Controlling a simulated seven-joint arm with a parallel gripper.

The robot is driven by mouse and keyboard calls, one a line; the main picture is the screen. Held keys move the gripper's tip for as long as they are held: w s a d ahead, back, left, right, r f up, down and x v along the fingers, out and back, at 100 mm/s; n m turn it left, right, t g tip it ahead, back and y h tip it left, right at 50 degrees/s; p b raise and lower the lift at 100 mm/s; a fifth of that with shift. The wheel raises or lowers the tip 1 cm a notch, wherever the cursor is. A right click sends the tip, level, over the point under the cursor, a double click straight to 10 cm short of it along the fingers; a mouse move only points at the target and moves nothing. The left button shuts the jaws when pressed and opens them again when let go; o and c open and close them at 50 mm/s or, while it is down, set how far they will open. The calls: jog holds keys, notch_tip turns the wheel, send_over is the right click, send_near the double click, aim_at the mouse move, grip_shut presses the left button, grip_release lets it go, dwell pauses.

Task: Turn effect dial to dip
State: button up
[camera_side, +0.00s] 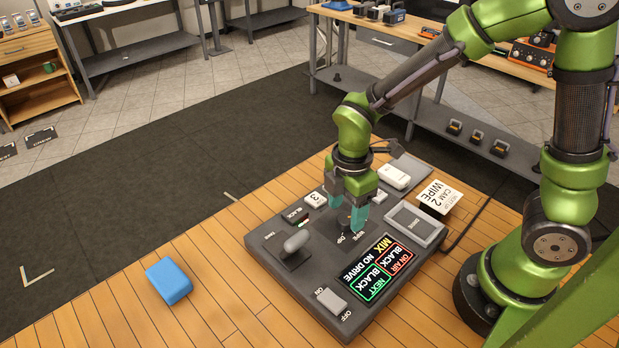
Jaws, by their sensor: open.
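The console's display (378,270) reads ON AIR BLACK, NEXT BLACK, MIX and NO DRIVE.
An ON/OFF switch (331,299) is at the front. A cue card (438,196) reads CAM 2 WIPE.

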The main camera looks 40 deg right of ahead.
jog(key=shift+f, duration=0.9)
jog(key=shift+c, duration=0.3)
jog(key=c, duration=1)
